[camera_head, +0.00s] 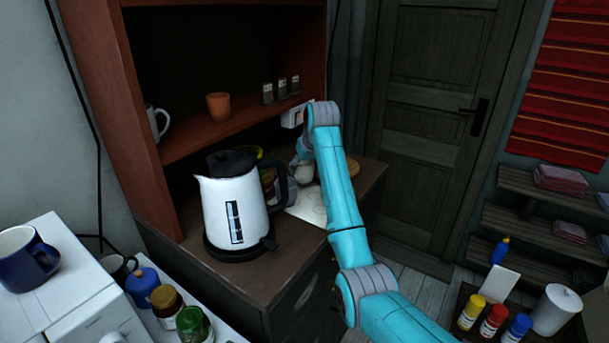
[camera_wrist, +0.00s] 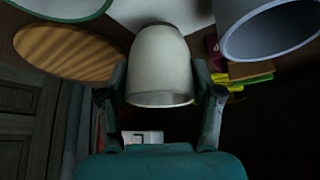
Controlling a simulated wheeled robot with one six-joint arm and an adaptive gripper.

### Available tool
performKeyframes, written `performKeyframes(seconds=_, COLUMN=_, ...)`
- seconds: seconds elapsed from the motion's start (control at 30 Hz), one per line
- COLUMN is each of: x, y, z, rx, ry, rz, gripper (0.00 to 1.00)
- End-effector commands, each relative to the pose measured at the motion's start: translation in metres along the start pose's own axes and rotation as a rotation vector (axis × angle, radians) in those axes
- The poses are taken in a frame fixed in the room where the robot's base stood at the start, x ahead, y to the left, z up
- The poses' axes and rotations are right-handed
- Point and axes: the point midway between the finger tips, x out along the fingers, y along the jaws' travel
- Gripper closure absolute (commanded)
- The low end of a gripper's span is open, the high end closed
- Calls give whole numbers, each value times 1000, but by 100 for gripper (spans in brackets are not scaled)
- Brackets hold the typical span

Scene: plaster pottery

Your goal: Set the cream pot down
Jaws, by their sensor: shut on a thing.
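The cream pot (camera_wrist: 160,58) is between the two fingers of my gripper (camera_wrist: 160,78) in the wrist view, with a finger against each side. Its rim faces the lower part of that picture. In the head view the cream pot (camera_head: 304,173) is small and partly hidden at the end of my blue arm. My gripper (camera_head: 301,158) is over the cabinet top, behind the kettle and beside a pale flat sheet or tray (camera_head: 308,207). I cannot tell whether the pot's base touches a surface.
A white kettle (camera_head: 222,208) stands at the cabinet's front left, with jars (camera_head: 268,182) behind it. A round wooden board (camera_head: 352,166) lies to the right of my gripper. A shelf above holds an orange cup (camera_head: 218,107) and small labelled items (camera_head: 281,88).

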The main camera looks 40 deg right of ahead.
Motion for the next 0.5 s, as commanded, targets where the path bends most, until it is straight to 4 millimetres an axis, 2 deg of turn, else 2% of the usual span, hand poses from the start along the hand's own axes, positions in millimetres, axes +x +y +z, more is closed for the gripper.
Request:
performKeyframes(seconds=0.1, x=16, y=0, z=10, rx=0, ry=-2, rz=0, gripper=73)
performKeyframes(seconds=0.2, x=23, y=0, z=14, rx=0, ry=-2, rz=0, gripper=73)
performKeyframes(seconds=0.5, x=24, y=0, z=14, rx=0, ry=-1, rz=0, gripper=73)
